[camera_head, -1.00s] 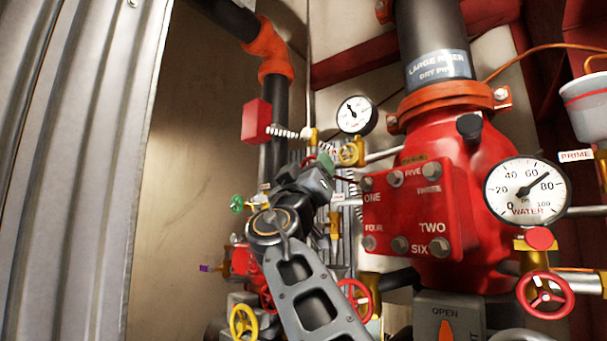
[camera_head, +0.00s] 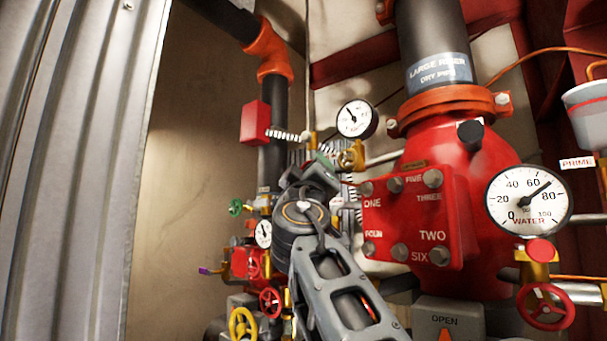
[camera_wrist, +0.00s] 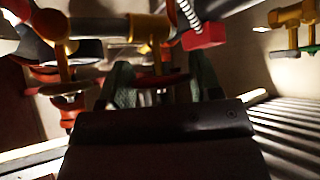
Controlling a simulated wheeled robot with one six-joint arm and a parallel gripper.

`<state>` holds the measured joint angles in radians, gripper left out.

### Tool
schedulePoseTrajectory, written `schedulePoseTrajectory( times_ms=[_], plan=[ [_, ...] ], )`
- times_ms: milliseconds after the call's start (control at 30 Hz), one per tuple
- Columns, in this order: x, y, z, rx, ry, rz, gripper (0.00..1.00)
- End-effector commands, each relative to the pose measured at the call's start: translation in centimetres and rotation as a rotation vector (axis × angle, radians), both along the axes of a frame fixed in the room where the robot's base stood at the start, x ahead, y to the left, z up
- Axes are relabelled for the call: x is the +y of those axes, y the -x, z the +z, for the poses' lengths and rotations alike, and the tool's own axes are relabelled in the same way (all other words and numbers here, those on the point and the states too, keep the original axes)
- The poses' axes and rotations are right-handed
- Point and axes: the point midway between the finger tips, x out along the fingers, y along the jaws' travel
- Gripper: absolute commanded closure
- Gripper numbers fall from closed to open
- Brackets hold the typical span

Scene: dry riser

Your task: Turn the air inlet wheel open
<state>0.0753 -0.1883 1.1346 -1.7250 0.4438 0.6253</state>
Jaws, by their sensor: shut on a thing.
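The small gauge (camera_head: 357,119) is right above my gripper. The red riser body with its numbered plate (camera_head: 415,217) stands close on the right. A red box (camera_head: 255,122) with a coiled line is at upper left. Several other wheels sit below. A corrugated panel (camera_head: 75,170) borders the left.

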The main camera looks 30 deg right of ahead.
Motion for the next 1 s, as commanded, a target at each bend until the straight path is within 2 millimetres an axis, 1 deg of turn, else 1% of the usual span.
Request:
schedulePoseTrajectory(
  times_ms=[100,133,400,767,867,1000],
  plan=[
    [-0.1,0.2,0.1,-0.002,0.0,-0.009,0.65],
    [-0.1,0.2,0.1,-0.002,0.0,-0.009,0.41],
    [0.0,0.1,0.1,-0.002,0.0,-0.003,0.16],
    [0.0,0.2,0.0,-0.003,0.0,-0.002,0.16],
    [0.2,0.3,-0.4,-0.004,0.0,-0.003,0.16],
    [0.6,0.8,-1.7,-0.004,0.0,-0.01,0.16]
  ],
)
